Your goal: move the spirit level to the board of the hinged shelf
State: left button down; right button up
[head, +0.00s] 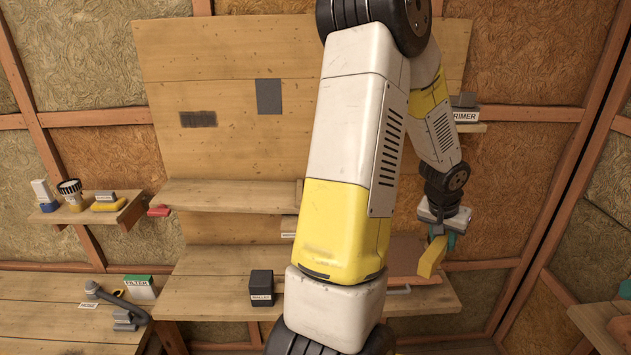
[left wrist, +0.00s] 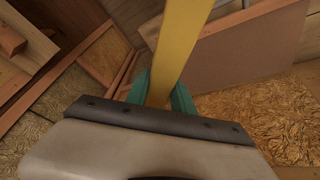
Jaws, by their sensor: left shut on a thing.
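My left gripper (head: 446,237) is at the right of the head view, with its arm crossing the middle. Its teal fingers are shut on a yellow bar, which I take as the spirit level (head: 431,258). The level is held in the air, tilted, near the right end of the workbench. In the left wrist view the level (left wrist: 178,45) runs up between the two fingers (left wrist: 160,97). A wooden shelf board (head: 230,194) is on the back panel, partly hidden by my arm. I cannot tell which shelf is hinged. My right gripper is not in view.
A small left shelf (head: 118,211) holds several items. The workbench (head: 210,288) carries a dark box (head: 261,287). A block labelled primer (head: 465,114) sits on a small shelf at right. A brown panel (left wrist: 250,52) stands beside the level in the wrist view.

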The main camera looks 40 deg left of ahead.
aim_at(227, 200)
jog(key=k+j+z, duration=0.15)
jog(key=z, duration=0.15)
jog(key=k+z, duration=0.3)
jog(key=k+j+u, duration=0.1)
jog(key=k+u, duration=0.15)
jog(key=k+j+u, duration=0.1)
jog(key=k+u, duration=0.2)
jog(key=i, duration=0.05)
